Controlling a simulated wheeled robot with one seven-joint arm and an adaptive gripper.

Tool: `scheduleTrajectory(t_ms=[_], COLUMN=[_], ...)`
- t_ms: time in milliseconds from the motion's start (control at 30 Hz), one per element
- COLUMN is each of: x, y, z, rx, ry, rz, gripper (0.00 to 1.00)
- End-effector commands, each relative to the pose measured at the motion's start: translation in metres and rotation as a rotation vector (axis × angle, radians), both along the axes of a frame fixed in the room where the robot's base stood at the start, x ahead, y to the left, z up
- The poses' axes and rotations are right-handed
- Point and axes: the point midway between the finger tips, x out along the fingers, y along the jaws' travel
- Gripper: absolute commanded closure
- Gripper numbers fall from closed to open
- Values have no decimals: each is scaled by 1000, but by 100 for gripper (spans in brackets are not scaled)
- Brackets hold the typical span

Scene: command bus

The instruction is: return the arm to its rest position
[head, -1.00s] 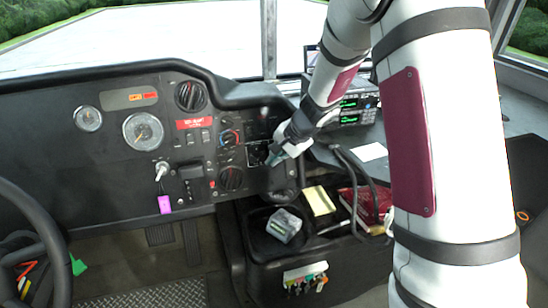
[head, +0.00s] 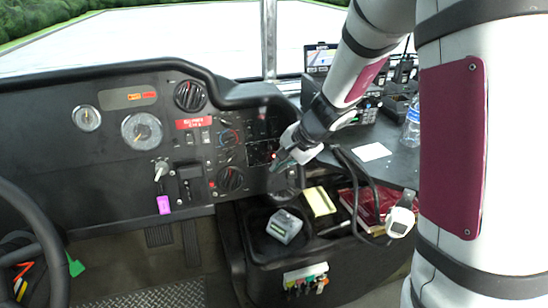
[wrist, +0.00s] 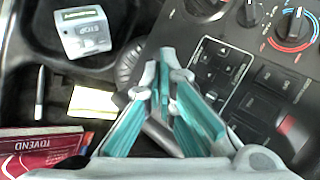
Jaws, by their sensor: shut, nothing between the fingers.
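My gripper (head: 282,160) is at the right end of the dashboard in the head view, in front of the switch panel. It also shows in the wrist view (wrist: 166,72), where its teal-padded fingers come together at the tips with nothing held. My arm reaches in from the right, and its large white links cover much of the right side of the head view.
The dashboard (head: 105,165) with knobs and switches (wrist: 215,75) lies close to my gripper. Below is a black console (head: 262,250) with a grey box (head: 284,226), yellow pad (head: 319,202) and red book (head: 365,204). A bottle (head: 411,122) stands near my arm. Cables hang beside my gripper.

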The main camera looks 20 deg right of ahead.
Motion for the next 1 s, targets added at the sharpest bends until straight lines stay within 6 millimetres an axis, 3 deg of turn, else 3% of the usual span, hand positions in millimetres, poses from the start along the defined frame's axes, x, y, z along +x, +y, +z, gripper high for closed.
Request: scheduleTrajectory(t_ms=[367,467,567,667,800,1000], x=[-4,-8,-24,-53,-108,-195], y=[0,5,18,35,53,60], z=[2,11,34,65,102,134], rx=[-1,1,5,0,-33,-129], ry=[-1,-9,-27,-45,-50,-22], rz=[2,29,108,227,412,645], gripper=[100,100,100,100,100,100])
